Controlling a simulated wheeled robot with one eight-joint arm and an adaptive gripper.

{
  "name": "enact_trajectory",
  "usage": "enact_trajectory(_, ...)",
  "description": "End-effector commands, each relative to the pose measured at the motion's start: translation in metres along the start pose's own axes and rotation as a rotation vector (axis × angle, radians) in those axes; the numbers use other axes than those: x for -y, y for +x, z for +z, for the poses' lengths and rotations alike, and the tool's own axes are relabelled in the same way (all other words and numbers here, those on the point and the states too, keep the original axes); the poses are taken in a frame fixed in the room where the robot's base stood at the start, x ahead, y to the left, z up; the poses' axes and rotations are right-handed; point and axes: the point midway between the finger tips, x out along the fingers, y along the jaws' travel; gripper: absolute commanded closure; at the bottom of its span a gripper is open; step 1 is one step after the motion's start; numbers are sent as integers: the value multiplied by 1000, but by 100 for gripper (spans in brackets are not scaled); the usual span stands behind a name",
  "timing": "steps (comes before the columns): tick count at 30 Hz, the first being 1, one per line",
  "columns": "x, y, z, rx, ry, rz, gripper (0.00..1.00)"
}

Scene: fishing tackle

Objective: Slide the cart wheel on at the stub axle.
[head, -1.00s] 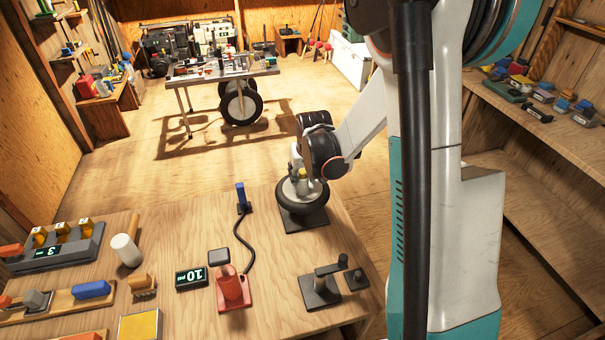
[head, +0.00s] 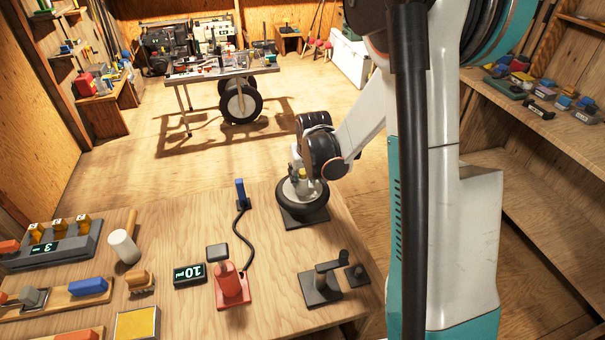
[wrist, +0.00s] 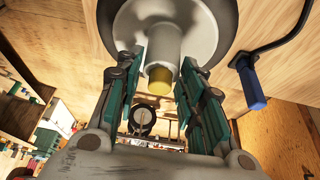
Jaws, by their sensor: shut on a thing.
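The cart wheel (head: 302,198), a black tyre with a pale hub, lies flat over a dark square base plate (head: 304,219) at the bench's far right corner. In the wrist view its grey disc (wrist: 205,30) and pale hub sleeve (wrist: 161,45) fill the top. A yellow tip (wrist: 160,80) sticks out of the sleeve's end, apparently the stub axle, with the wheel around it; its lower part is hidden. My gripper (wrist: 161,88) comes from above, its green-padded fingers shut on the hub sleeve. Whether the wheel touches the plate is unclear.
A blue-handled tool (head: 240,194) on a black cable stands left of the wheel. A red pump body (head: 230,285), a pressure display (head: 190,274) and a black crank stand (head: 320,284) are nearer. A wheeled cart (head: 240,100) stands on the floor behind.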

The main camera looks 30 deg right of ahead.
Motion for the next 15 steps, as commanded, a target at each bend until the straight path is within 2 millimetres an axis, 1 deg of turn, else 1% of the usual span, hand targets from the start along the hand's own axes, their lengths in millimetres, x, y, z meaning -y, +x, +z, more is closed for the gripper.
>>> enact_trajectory(15,0,11,4,-1,0,0,100)
